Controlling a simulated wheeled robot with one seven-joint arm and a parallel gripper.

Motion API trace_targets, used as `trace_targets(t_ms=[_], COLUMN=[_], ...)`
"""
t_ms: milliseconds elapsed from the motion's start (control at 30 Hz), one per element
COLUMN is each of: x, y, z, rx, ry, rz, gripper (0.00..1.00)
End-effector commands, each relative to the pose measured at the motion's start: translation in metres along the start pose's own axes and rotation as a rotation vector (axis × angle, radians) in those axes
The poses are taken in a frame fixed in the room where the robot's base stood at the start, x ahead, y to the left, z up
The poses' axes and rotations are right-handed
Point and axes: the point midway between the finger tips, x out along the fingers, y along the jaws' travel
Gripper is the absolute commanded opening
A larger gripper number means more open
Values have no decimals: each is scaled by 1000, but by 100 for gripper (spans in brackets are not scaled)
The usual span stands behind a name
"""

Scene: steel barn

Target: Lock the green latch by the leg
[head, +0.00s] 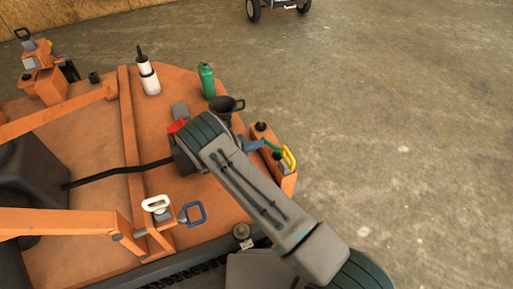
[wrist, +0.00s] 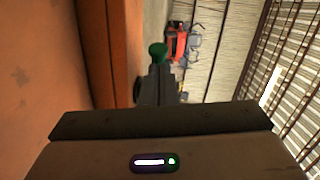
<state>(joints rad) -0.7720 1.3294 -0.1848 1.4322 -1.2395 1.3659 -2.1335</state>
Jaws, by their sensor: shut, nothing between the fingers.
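In the wrist view a round green knob (wrist: 158,52) shows just past the dark fingers of my gripper (wrist: 158,80). The fingers are together with nothing between them. They overlap the knob's lower side in the picture, and I cannot tell whether they touch it. In the head view my forearm crosses the right end of the orange machine (head: 190,95) and hides my fingers. A small green piece (head: 271,145) shows beside the forearm, between a blue piece (head: 252,146) and a yellow loop handle (head: 289,158). I cannot tell whether it is the same knob.
A green bottle (head: 207,80), a white bottle (head: 148,76) and a black funnel-like cup (head: 227,106) stand on the machine. A red piece (head: 177,126) lies left of my forearm. The concrete floor to the right is clear.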

Motion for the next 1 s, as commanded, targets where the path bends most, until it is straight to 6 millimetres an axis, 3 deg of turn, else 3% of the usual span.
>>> trace_targets(t_ms=[800,1000], x=[5,3], y=[-1,-18], z=[5,3], rx=[0,1], ry=[-1,-2], rz=[0,0], gripper=[0,0])
